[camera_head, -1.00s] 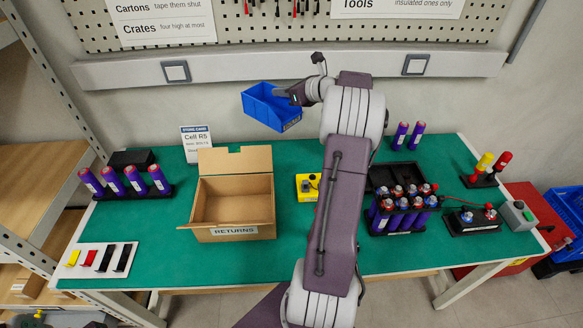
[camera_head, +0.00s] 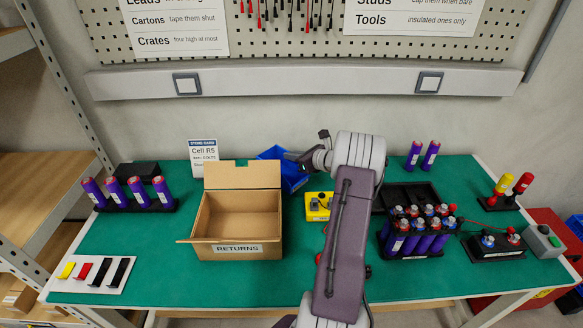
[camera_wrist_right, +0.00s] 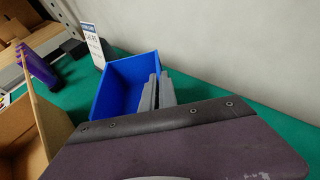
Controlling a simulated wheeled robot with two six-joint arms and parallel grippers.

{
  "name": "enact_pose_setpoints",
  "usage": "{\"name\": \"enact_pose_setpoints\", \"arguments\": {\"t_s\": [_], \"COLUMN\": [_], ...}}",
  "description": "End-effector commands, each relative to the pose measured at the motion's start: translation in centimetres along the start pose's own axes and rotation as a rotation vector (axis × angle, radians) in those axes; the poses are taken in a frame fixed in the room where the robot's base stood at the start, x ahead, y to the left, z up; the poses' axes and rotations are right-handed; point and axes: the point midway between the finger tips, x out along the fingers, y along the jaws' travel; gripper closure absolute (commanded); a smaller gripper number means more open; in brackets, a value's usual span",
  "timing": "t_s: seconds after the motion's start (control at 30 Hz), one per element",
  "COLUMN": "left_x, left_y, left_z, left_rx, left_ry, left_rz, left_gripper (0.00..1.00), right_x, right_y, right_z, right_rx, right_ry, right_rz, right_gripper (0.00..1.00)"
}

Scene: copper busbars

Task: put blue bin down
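The blue bin (camera_head: 292,179) is upright at the back of the green table, behind and right of the cardboard returns box, which hides part of it. In the right wrist view the open, empty-looking blue bin (camera_wrist_right: 122,82) is low over the table; I cannot tell whether its base touches. My right gripper (camera_head: 293,157) is at the bin's upper right edge. In the wrist view its grey fingers (camera_wrist_right: 157,92) are close together on the bin's right wall. My left gripper is not in view.
The green table (camera_head: 145,240) holds the cardboard box (camera_head: 240,228), a sign card (camera_head: 203,150), a yellow switch box (camera_head: 318,206) and a rack of purple cylinders (camera_head: 412,238). More cylinders stand at left. The wall is close behind the bin.

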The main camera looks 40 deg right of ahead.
Motion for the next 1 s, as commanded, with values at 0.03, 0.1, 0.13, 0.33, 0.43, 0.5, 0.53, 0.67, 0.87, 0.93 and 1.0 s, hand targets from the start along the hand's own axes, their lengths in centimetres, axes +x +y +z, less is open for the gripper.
{"name": "enact_pose_setpoints", "arguments": {"t_s": [0.03,0.1,0.13,0.33,0.43,0.5,0.53,0.67,0.87,0.93,1.0], "left_x": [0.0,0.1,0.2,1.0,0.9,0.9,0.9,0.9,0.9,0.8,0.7], "left_y": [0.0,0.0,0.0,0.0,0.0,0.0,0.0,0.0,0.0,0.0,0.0], "left_z": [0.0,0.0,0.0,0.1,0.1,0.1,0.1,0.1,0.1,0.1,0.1], "left_rx": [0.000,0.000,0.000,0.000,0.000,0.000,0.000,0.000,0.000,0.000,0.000], "left_ry": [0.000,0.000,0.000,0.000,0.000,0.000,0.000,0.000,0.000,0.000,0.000], "left_rz": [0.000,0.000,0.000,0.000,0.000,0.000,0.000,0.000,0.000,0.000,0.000], "left_gripper": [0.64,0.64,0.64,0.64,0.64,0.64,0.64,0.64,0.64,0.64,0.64], "right_x": [0.0,0.1,0.2,1.6,1.6,1.6,1.6,1.6,1.6,1.4,0.7], "right_y": [0.0,0.0,0.0,0.0,0.0,0.0,0.0,0.1,0.0,0.0,-0.1], "right_z": [0.0,-0.2,-0.5,-3.8,-3.9,-3.9,-4.0,-4.0,-3.9,-3.8,-3.8], "right_rx": [-0.001,0.000,0.000,0.002,-0.001,-0.001,-0.001,-0.001,-0.001,-0.001,0.000], "right_ry": [-0.001,0.000,0.000,0.001,0.001,0.002,0.003,0.003,0.001,0.001,0.002], "right_rz": [0.000,0.000,0.000,0.001,0.000,0.000,0.001,0.001,0.000,0.000,-0.002], "right_gripper": [1.00,1.00,1.00,1.00,1.00,1.00,1.00,0.76,0.76,0.76,0.76]}}
